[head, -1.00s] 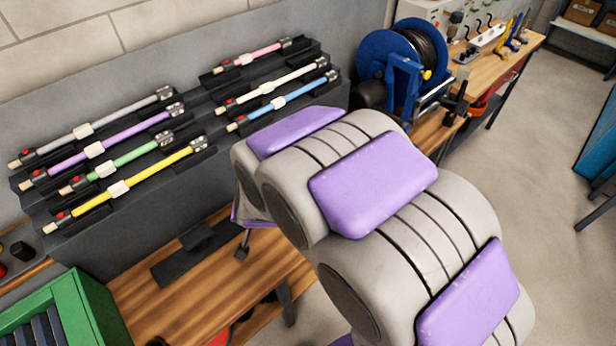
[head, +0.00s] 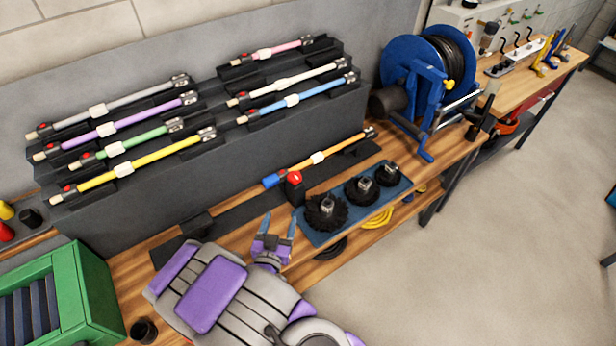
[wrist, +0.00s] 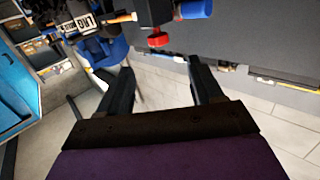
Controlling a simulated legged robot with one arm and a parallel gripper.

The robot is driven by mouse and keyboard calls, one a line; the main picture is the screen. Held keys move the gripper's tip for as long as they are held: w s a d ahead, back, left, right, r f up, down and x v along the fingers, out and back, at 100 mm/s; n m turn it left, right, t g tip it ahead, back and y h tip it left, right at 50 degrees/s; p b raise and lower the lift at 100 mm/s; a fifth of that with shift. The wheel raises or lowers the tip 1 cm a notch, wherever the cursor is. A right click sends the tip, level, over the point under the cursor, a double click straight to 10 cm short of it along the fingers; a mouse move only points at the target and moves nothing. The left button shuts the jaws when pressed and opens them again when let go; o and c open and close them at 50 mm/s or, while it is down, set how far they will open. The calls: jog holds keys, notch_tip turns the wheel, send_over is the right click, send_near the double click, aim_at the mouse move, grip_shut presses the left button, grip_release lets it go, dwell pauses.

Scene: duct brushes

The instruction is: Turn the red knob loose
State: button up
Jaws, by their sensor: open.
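The red knob (head: 295,178) sits on top of a small black block (head: 295,192) on the wooden bench. It also shows in the wrist view (wrist: 158,40), ahead of my fingertips and roughly between them. An orange rod (head: 343,146) with a white collar and a blue end (head: 271,181) lies at the block, its blue end left of the knob. My gripper (head: 278,222) is open and empty, a short way in front of the knob and apart from it. In the wrist view both fingers of my gripper (wrist: 160,68) are spread. How the rod sits in the block is unclear.
A blue tray (head: 316,236) with three black round brushes stands close right of my gripper. A dark rack (head: 230,150) of several coloured rods stands behind. A green box (head: 85,290) is at left and a blue hose reel (head: 425,85) at back right.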

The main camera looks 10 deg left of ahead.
aim_at(293, 182)
jog(key=shift+t, duration=0.3)
jog(key=w+b, duration=0.1)
jog(key=w, duration=0.4)
jog(key=w+b, duration=0.1)
jog(key=w, duration=0.9)
jog(key=shift+w+a+r+b, duration=0.1)
jog(key=shift+w+a+b, duration=0.2)
jog(key=shift+a+b, duration=0.1)
jog(key=shift+w+d+r, duration=0.1)
jog(key=shift+w+d, duration=0.05)
jog(key=shift+w, duration=0.5)
jog(key=c, duration=1)
